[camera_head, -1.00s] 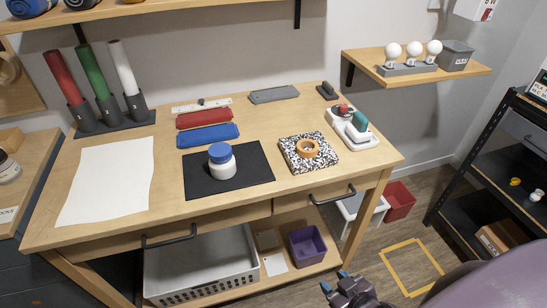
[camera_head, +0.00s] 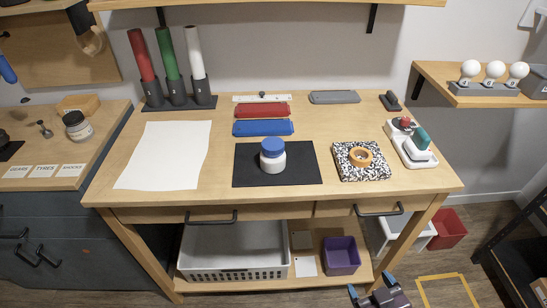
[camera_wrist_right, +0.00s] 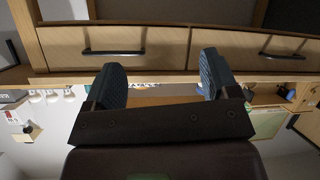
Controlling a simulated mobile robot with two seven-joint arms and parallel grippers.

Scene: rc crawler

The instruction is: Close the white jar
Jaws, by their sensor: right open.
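The white jar (camera_head: 272,162) stands upright on a black mat (camera_head: 306,168) in the middle of the workbench. A blue lid (camera_head: 272,147) sits on top of the jar; I cannot tell whether it is fastened. My right gripper (camera_head: 372,280) is at the bottom edge of the head view, in front of and below the bench's front edge, well away from the jar. In the right wrist view the same gripper (camera_wrist_right: 160,85) has its two blue-padded fingers spread with nothing between them. My left gripper is not in view.
A white sheet (camera_head: 164,155) lies left of the mat. A patterned notebook (camera_head: 375,173) with an orange tape roll (camera_head: 360,156) lies to the right. Blue (camera_head: 263,127) and red (camera_head: 262,111) cases lie behind. Drawer handles (camera_head: 380,210) stick out below the bench top.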

